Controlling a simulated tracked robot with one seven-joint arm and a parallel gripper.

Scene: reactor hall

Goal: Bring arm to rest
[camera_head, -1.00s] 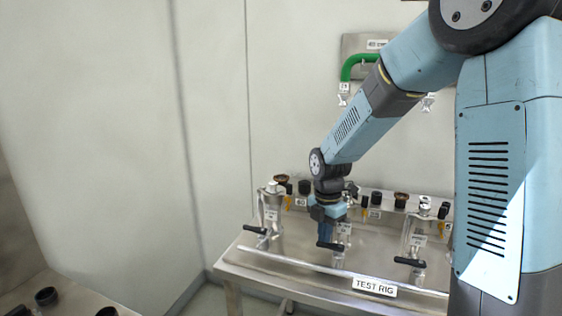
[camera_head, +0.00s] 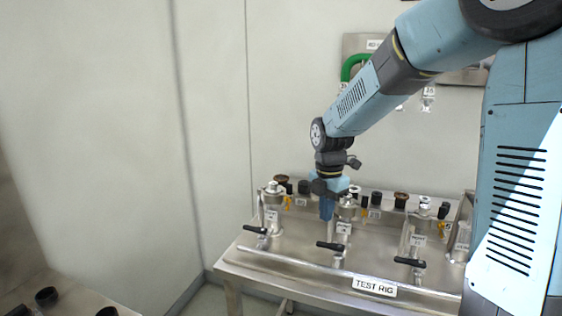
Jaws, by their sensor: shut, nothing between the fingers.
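My gripper (camera_head: 327,212) hangs fingers-down from my blue and grey arm, above the metal test rig table (camera_head: 290,262). It is shut with nothing in it. It is just left of the middle valve assembly (camera_head: 345,212) and partly overlaps it in the picture; whether they touch, I cannot tell. The black lever (camera_head: 331,246) of that assembly shows below my fingertips, apart from them in the picture.
A left valve assembly (camera_head: 272,205) and a right one (camera_head: 417,245) stand on the rig, with black and brown fittings along its back. Dark cups (camera_head: 46,297) sit at lower left.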

